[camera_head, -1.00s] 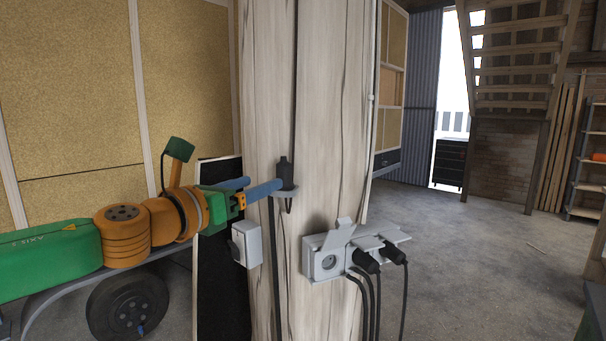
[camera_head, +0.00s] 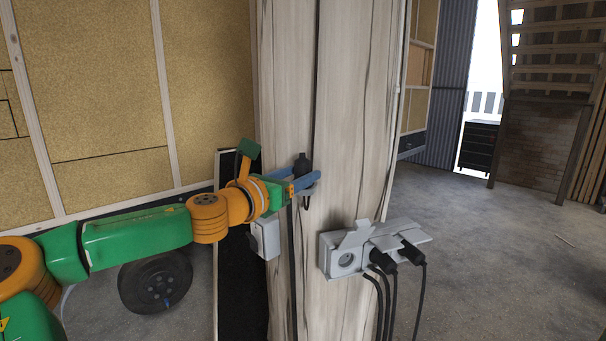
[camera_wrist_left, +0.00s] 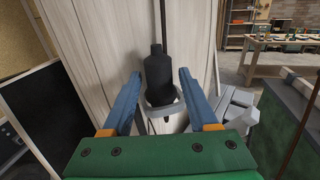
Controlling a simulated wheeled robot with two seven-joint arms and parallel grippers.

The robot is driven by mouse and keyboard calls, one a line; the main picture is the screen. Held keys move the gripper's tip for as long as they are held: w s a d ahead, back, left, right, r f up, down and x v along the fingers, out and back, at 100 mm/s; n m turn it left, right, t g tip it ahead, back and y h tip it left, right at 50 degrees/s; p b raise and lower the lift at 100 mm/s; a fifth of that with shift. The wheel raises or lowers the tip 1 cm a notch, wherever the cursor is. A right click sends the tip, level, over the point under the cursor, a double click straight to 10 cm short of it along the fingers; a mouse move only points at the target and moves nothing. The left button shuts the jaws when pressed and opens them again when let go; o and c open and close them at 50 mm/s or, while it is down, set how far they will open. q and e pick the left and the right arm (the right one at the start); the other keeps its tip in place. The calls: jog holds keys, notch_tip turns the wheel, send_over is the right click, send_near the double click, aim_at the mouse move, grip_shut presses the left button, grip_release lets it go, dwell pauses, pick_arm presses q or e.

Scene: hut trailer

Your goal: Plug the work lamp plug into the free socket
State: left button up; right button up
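The black work lamp plug (camera_head: 302,163) stands upright in a grey ring holder on the wooden post, its cord running along the post. It also shows in the left wrist view (camera_wrist_left: 158,76), with the holder (camera_wrist_left: 166,109) around its lower part. My left gripper (camera_head: 304,177) is open, its blue fingers on either side of the plug. In the left wrist view gaps show between the plug and both fingers (camera_wrist_left: 159,80). The grey socket block (camera_head: 329,243) is lower right on the post. Its left socket (camera_head: 346,260) is free, with its lid raised. My right gripper is out of view.
Two black plugs (camera_head: 411,252) with hanging cables fill the block's other sockets. A small grey box (camera_head: 266,238) sits on the post below my left gripper. A dark panel (camera_head: 229,290) leans behind it. Open concrete floor (camera_head: 480,260) lies to the right.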

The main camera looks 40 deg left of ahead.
pick_arm(q)
jog(key=shift+s+r, duration=0.1)
jog(key=shift+s, duration=0.15)
jog(key=c, duration=0.3)
grip_shut()
